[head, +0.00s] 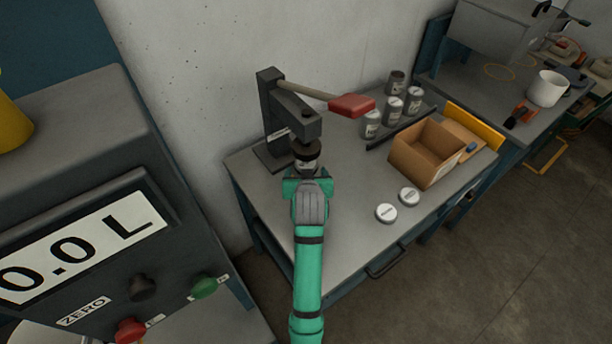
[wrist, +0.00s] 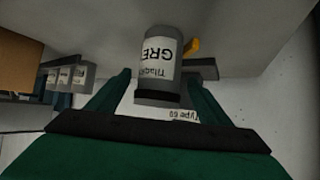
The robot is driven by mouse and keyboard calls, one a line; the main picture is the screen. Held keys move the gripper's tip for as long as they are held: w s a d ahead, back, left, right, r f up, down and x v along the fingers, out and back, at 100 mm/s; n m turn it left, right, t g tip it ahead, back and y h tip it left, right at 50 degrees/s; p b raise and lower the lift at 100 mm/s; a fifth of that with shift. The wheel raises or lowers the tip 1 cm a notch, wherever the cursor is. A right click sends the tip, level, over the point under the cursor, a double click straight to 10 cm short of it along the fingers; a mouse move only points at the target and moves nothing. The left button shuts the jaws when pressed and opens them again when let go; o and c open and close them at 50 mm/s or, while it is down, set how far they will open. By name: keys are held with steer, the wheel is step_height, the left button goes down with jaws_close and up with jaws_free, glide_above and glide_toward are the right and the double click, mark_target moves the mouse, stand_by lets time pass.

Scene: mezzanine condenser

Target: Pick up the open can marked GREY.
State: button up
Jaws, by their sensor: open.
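The can marked GRE… (wrist: 158,62), its last letter out of sight, is grey with a white label. It appears upside down in the wrist view, between and beyond the two fingers of my gripper (wrist: 165,82). My gripper is open, and I see no clear contact with the can. In the head view my gripper (head: 307,178) is at the lever press (head: 292,118), just below its round dark ram. Only a small part of the can shows there, between ram and gripper. Whether its top is open is hidden.
Several labelled cans (head: 392,109) stand at the bench's back right, by a dark rack. An open cardboard box (head: 425,155) stands right of the press. Two white lids (head: 386,213) lie on the bench. The press's red-ended lever (head: 351,105) reaches right above the bench.

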steer(key=shift+w+d+f, duration=0.2)
steer(key=shift+w+d, duration=0.05)
steer(key=shift+w, duration=0.05)
steer(key=shift+w+a, duration=0.1)
steer(key=shift+c, duration=1)
steer(key=c, duration=1)
steer(key=shift+a, duration=0.1)
steer(key=c, duration=0.5)
steer(key=shift+a+r, duration=0.1)
steer(key=shift+a, duration=0.05)
jaws_close()
